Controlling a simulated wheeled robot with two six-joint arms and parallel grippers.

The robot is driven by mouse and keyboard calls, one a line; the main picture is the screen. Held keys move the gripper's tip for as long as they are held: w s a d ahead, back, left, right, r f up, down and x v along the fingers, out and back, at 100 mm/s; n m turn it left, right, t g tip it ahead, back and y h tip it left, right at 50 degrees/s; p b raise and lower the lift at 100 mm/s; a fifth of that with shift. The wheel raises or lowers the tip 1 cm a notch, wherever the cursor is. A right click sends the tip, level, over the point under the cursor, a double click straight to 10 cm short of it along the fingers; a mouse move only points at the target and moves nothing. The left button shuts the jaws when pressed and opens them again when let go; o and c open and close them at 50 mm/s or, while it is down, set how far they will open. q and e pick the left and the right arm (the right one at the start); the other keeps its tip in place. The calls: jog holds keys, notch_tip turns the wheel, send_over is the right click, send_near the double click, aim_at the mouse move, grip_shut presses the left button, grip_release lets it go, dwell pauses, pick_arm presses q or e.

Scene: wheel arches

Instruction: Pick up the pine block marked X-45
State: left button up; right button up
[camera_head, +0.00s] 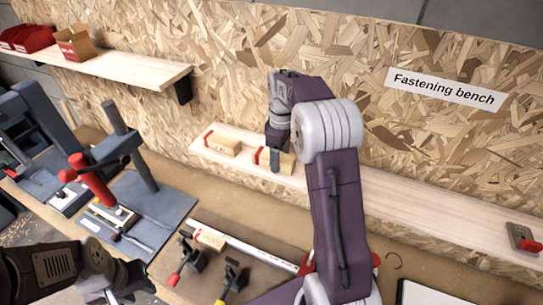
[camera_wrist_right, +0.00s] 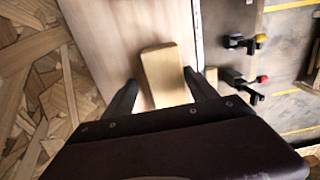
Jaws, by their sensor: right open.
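Two pine blocks with red marks lie on the wooden shelf (camera_head: 420,212) along the chipboard wall: a left block (camera_head: 222,140) and a right block (camera_head: 288,163). A third pale block (camera_head: 209,239) lies on the bench below. I cannot read X-45 on any of them. My right gripper (camera_head: 277,158) reaches down at the right shelf block and partly hides it. In the right wrist view, a pine block (camera_wrist_right: 165,75) lies between the open fingers of this gripper (camera_wrist_right: 160,82). My left gripper (camera_head: 120,283) is low at the left, its fingers unclear.
Clamps with red and yellow handles (camera_head: 228,277) and a long pale rail (camera_head: 245,246) lie on the bench. A dark press with a red handle (camera_head: 92,180) stands at left. An upper shelf (camera_head: 120,68) holds red bins and a carton.

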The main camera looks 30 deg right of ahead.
jog(key=shift+s, duration=0.35)
jog(key=shift+s+r, duration=0.3)
jog(key=shift+s, duration=0.6)
jog(key=shift+c, duration=0.3)
jog(key=c, duration=0.5)
jog(key=shift+w+f, duration=0.2)
jog(key=shift+w, duration=0.25)
grip_shut()
pick_arm(q)
jog(key=shift+s+r, duration=0.2)
jog(key=shift+s, duration=0.65)
pick_arm(e)
jog(key=shift+s, duration=0.1)
